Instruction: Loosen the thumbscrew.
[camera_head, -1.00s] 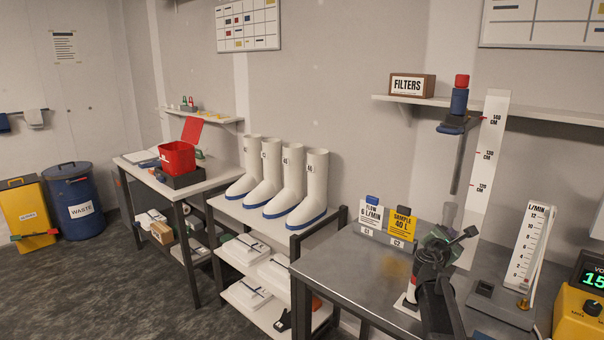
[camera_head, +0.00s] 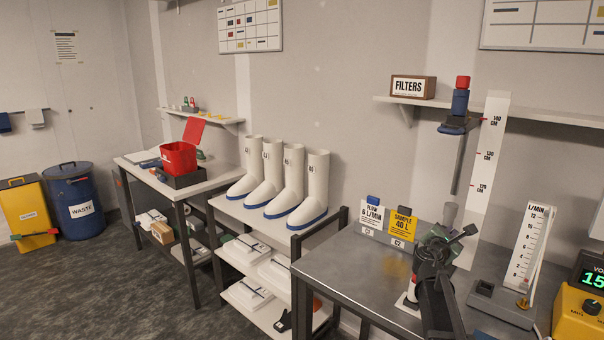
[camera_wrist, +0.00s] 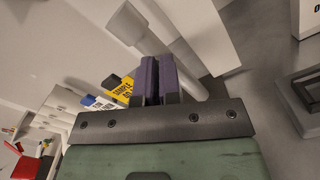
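My gripper (camera_head: 447,240) is over the left part of the steel bench, partly hidden by my own wrist in the head view. In the wrist view its two purple fingers (camera_wrist: 158,80) lie side by side with hardly a gap, and I see nothing between them. A pale tube with a thinner section (camera_wrist: 165,30) passes just behind the fingertips; I cannot tell whether they touch. I cannot clearly make out the thumbscrew; dark parts around my gripper crowd the spot.
The white height scale (camera_head: 488,150) rises behind my gripper. Flow and sample cards (camera_head: 403,226) stand to the left on the bench. A flow meter (camera_head: 530,245) with a brass knob (camera_head: 523,303) and a yellow device (camera_head: 580,315) stand to the right. Bare bench (camera_head: 345,262) lies at left.

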